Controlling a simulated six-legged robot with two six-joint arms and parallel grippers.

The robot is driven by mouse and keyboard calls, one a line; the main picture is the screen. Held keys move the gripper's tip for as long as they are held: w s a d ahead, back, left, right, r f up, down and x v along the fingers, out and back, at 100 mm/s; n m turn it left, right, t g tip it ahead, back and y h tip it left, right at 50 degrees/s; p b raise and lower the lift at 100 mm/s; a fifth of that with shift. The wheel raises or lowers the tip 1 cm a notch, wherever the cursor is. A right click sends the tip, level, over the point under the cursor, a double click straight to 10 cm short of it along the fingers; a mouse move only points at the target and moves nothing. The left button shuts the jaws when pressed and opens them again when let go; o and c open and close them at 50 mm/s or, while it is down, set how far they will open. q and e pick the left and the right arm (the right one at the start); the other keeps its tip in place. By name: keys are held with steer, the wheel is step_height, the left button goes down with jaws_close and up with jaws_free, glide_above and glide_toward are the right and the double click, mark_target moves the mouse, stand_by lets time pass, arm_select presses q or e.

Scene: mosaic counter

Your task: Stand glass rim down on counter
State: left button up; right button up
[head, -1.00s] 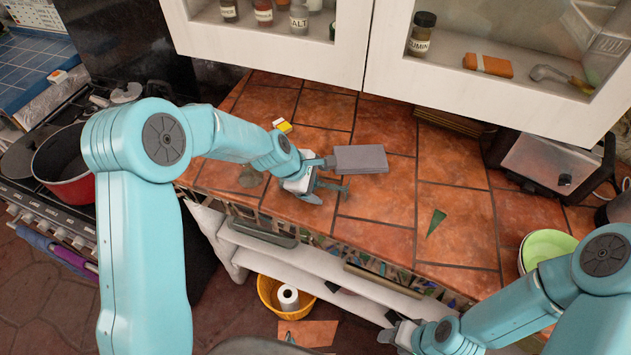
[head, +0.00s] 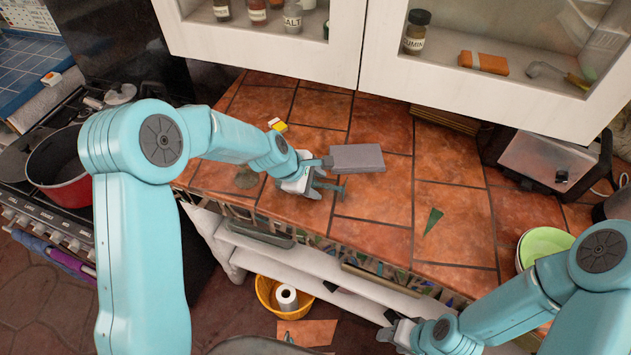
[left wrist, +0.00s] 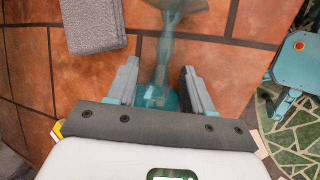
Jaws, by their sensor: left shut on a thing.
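The glass (left wrist: 165,55) is clear and teal-tinted. In the left wrist view it has a narrow stem and flares toward both ends, one end cut off by the top edge. My left gripper (left wrist: 160,85) has its fingers on either side of the wider near part and is shut on it. Which end is the rim I cannot tell. In the head view my left gripper (head: 328,178) is low over the tiled counter (head: 375,215); the glass is hard to make out there. My right gripper (head: 392,334) is low in front of the counter; its jaws are unclear.
A yellow-and-white item (head: 278,125) lies behind the arm. A green shard (head: 433,221) is on the tiles to the right. The counter's middle is mostly clear.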

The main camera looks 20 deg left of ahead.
mark_target(315, 183)
arm_select(q)
steer(key=shift+r+p, duration=0.75)
steer(key=shift+p, duration=0.1)
step_height(315, 183, up, 2)
steer(key=shift+p, duration=0.7)
steer(key=shift+r+p, duration=0.45)
steer(key=shift+r, duration=2.25)
